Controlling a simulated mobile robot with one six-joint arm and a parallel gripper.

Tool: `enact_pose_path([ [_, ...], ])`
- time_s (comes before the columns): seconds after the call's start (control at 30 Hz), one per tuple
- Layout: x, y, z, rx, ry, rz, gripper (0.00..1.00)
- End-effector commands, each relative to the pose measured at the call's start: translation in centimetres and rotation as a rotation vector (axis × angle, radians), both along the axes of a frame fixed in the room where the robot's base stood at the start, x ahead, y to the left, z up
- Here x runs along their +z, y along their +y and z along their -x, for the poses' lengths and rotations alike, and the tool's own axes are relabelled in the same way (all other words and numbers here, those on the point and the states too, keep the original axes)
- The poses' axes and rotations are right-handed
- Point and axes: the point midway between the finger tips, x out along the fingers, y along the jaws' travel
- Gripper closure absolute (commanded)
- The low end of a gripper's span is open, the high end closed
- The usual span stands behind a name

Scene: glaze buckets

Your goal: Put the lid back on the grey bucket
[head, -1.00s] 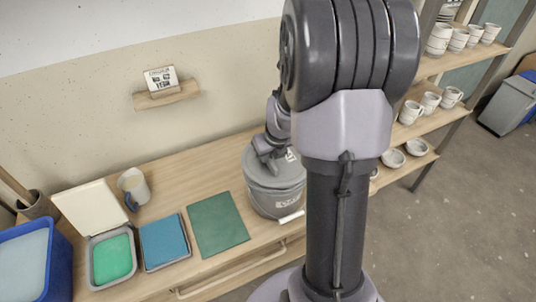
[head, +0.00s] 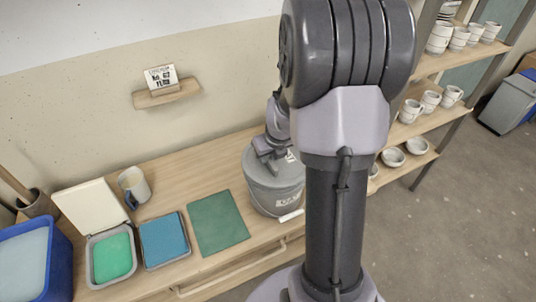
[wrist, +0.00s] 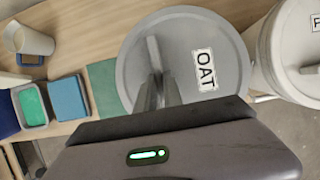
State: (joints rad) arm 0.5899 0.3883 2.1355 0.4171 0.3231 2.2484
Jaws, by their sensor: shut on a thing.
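The grey bucket (head: 270,198) stands on the wooden bench, partly behind my arm. Its grey round lid (head: 255,160) is over the bucket's mouth, roughly level. I cannot tell whether the lid rests fully on the rim or is slightly above it. In the wrist view the lid (wrist: 205,35) fills the middle and carries a white label reading OAT. My gripper (wrist: 160,92) is shut on the lid's handle (wrist: 154,52). In the head view my gripper (head: 268,158) is on top of the lid. The bucket's body is hidden under the lid in the wrist view.
A pale lidded bucket (wrist: 268,65) stands close right of the lid in the wrist view. A green mat (head: 217,222), a blue tile (head: 164,240), a green-filled tray (head: 112,258) and a mug (head: 134,187) are to the left. Shelves with cups (head: 430,101) stand right.

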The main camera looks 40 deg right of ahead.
Motion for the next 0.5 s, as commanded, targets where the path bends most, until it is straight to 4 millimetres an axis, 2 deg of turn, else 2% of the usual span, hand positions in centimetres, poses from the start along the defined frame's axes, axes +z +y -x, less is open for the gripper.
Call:
enact_pose_path([
  [0.17,0.00,0.00,-0.01,0.000,0.000,0.000,1.00],
  [0.2,0.00,0.00,-0.01,0.000,0.000,0.000,0.81],
  [0.3,0.00,0.00,-0.01,0.000,0.000,0.000,0.63],
  [0.5,0.00,0.00,0.00,0.000,0.000,0.000,0.63],
])
